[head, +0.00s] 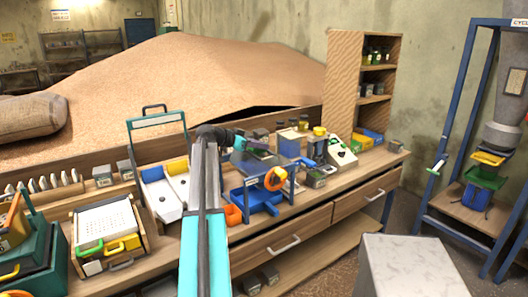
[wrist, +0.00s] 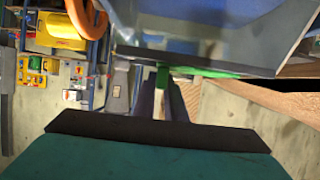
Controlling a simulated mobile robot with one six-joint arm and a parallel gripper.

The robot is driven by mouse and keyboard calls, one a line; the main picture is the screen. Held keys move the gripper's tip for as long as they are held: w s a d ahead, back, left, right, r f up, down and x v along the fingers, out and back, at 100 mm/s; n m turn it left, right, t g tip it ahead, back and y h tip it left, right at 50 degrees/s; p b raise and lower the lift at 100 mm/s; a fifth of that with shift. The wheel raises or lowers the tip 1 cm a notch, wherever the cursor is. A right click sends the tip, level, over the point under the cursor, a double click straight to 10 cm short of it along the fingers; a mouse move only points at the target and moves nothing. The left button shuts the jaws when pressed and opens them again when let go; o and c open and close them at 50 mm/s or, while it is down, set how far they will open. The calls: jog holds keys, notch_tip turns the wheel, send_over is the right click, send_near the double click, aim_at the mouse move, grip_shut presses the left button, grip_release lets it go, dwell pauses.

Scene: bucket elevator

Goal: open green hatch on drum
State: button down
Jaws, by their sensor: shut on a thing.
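The drum (head: 262,158) stands on a blue frame at the middle of the bench in the head view, partly covered by my arm. In the wrist view the drum's grey-blue metal body (wrist: 215,35) fills the upper right. The green hatch (wrist: 205,73) shows as a narrow strip along its lower edge. My gripper (wrist: 162,88) is just below that edge, shut on a small green part of the hatch between its fingertips. How far the hatch stands open cannot be told. In the head view my fingertips are too small to make out.
An orange ring crank (head: 275,179) is on the frame's front, with a blue tray (head: 256,196) below. A pale block (head: 408,266) stands in front of the bench.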

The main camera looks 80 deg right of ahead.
jog(key=shift+w+d+b, duration=0.9)
jog(key=shift+w+d, duration=0.55)
jog(key=shift+d, duration=0.15)
jog(key=c, duration=1.8)
grip_release()
jog(key=shift+a, duration=0.1)
jog(key=b+v, duration=0.2)
jog(key=v, duration=1.1)
jog(key=shift+w+a, duration=0.2)
jog(key=shift+w, duration=0.05)
jog(key=shift+r, duration=0.2)
